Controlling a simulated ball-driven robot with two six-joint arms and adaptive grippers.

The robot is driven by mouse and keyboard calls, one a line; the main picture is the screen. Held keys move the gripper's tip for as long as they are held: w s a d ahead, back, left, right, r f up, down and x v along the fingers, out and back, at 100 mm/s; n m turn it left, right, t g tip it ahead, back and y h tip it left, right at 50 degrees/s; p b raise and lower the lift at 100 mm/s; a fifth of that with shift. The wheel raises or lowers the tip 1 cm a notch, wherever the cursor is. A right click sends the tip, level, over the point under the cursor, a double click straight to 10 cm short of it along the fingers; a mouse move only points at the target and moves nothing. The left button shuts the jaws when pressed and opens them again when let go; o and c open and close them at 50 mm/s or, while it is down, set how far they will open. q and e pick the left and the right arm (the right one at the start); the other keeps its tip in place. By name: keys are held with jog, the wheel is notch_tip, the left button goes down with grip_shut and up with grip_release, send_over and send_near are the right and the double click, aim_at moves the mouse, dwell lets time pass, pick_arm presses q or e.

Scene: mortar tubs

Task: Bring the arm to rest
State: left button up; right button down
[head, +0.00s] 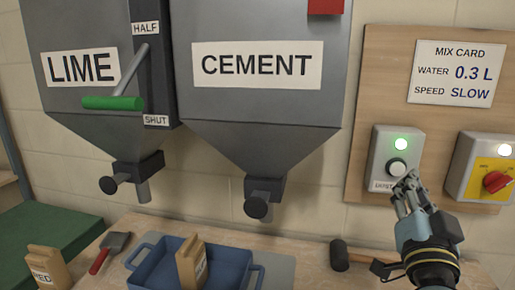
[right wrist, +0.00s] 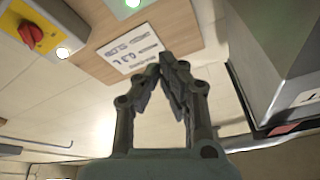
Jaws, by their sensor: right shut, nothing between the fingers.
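My right gripper (head: 406,187) is raised at the right of the head view, just in front of the lower edge of a grey button box (head: 383,143). Its fingers are shut with nothing between them. In the right wrist view the closed fingertips (right wrist: 172,68) meet in the middle, with the mix card (right wrist: 130,48) beyond them. I cannot tell whether the fingers touch the box. My left gripper is not in view.
Lime (head: 95,62) and cement (head: 258,78) hoppers hang on the wall. Below, a blue tub (head: 152,272) with a paper bag (head: 191,262), a red-handled trowel (head: 108,251) and a black mallet (head: 345,255) are on the bench. A red-knob switch box (head: 475,168) is right of my gripper.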

jog(key=s+a+f+n+g+y, duration=0.5)
jog(key=a+f+n+y, duration=0.1)
jog(key=a+n+y, duration=0.55)
jog(key=s+d+f+g+h, duration=0.1)
jog(key=s+d+f+g, duration=0.2)
jog(key=s, duration=0.3)
jog(key=s+d+f+g+h, duration=0.1)
jog(key=s+d+f+g, duration=0.2)
jog(key=s, duration=0.4)
jog(key=s+d+f+g+h, duration=0.2)
jog(key=s+g, duration=0.2)
jog(key=s, duration=0.2)
jog(key=s+d+f+m+g+b, duration=0.2)
jog(key=f+b, duration=0.9)
jog(key=f, duration=2.9)
jog(key=s+d+f+g+b, duration=0.1)
jog(key=s+f+b, duration=0.7)
jog(key=s+f, duration=1.2)
notch_tip(320, 180, down, 2)
jog(key=shift+d+n+g, duration=0.35)
jog(key=shift+d+g, duration=0.05)
jog(key=shift+d, duration=0.15)
